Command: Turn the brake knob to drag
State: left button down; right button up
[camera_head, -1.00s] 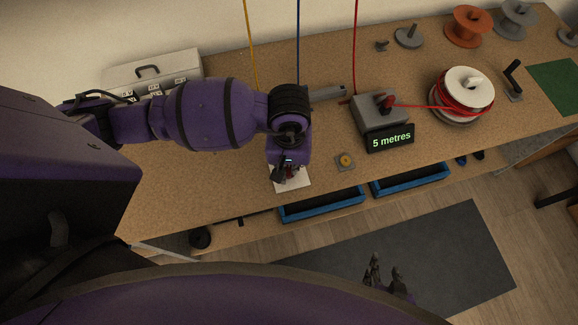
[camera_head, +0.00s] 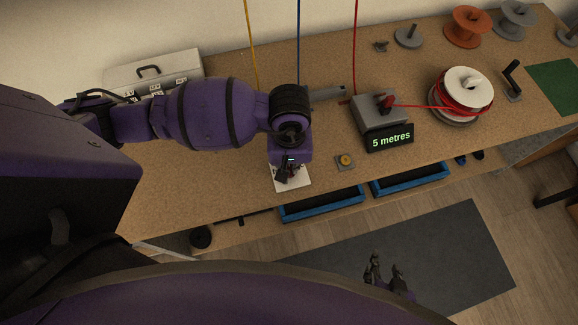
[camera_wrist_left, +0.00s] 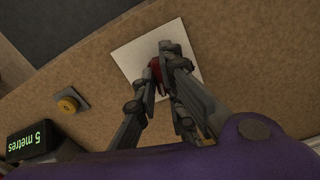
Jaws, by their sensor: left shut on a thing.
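A white square plate (camera_head: 301,184) lies on the bench near its front edge. It also shows in the wrist view (camera_wrist_left: 126,58). A red knob (camera_wrist_left: 155,68) stands on this plate, partly hidden by the fingers. My left gripper (camera_head: 290,174) points down over the plate and is shut on the red knob, one finger on each side in the wrist view (camera_wrist_left: 152,77). Any marks on the plate that would show the knob's setting are hidden or too small to read. My right gripper (camera_head: 385,272) is open and empty, low in front of the bench.
A yellow button (camera_head: 345,160) sits right of the plate. A grey box (camera_head: 377,108) bears a "5 metres" display (camera_head: 390,139). Red wire runs from it to a white spool (camera_head: 465,85). Blue trays (camera_head: 322,207) hang at the bench front.

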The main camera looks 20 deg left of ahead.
pick_arm(q)
jog(key=shift+n, duration=0.4)
pick_arm(e)
jog(key=shift+w+d+r, duration=0.1)
jog(key=shift+w+r, duration=0.1)
jog(key=shift+r, duration=0.05)
pick_arm(q)
jog(key=shift+n, duration=0.4)
jog(key=c, duration=2.3)
grip_release()
jog(key=shift+p, duration=0.3)
jog(key=o, duration=0.5)
jog(key=shift+o, duration=0.2)
pick_arm(e)
jog(key=shift+w+r, duration=0.2)
jog(key=shift+r, duration=0.1)
pick_arm(q)
jog(key=shift+r, duration=0.1)
